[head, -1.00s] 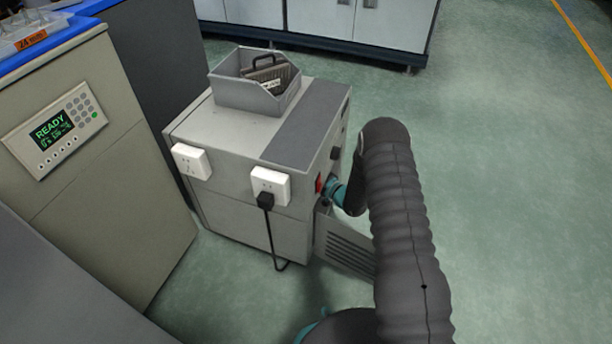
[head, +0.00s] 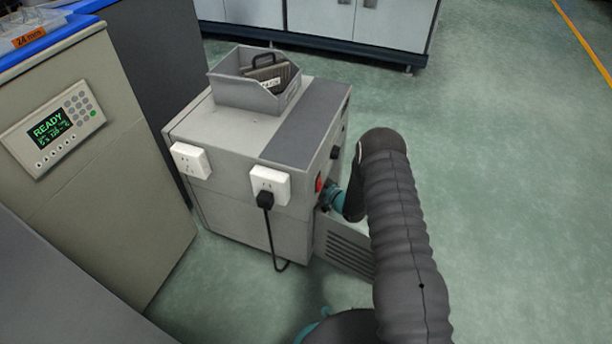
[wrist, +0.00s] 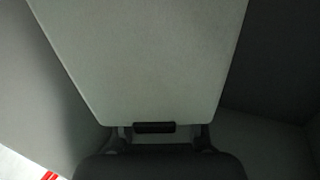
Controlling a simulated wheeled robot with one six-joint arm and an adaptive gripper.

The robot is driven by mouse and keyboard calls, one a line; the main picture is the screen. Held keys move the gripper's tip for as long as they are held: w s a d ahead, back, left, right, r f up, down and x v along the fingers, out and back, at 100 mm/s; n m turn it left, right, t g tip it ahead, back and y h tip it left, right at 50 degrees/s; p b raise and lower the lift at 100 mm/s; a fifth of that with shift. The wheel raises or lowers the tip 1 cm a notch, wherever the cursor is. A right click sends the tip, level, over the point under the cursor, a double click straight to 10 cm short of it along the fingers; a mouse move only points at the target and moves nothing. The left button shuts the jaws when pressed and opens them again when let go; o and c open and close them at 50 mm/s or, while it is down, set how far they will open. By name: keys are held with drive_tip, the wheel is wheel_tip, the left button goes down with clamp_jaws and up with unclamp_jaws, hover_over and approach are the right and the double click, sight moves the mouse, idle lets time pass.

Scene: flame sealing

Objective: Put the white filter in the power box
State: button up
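The power box (head: 225,125) is a grey cabinet in the middle of the head view, with its slatted door (head: 343,246) standing open at the lower right. My arm reaches down to its right side; my gripper is hidden there in the head view. In the wrist view, my gripper (wrist: 155,133) has its fingers around a short black handle (wrist: 154,127) at the near edge of a pale flat panel, the white filter (wrist: 150,60). It looks shut on this handle. Grey walls lie on both sides of the filter. How deep it sits cannot be told.
A grey open bin (head: 245,95) on top of the power box holds a darker pleated filter (head: 270,76) with a black handle. White sockets, one with a black plug and cable (head: 267,215), are on the front. A control cabinet (head: 100,190) stands left. Floor at right is clear.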

drive_tip(key=shift+r, duration=0.2)
drive_tip(key=v, duration=1.2)
drive_tip(key=shift+p, duration=0.45)
idle(0.4)
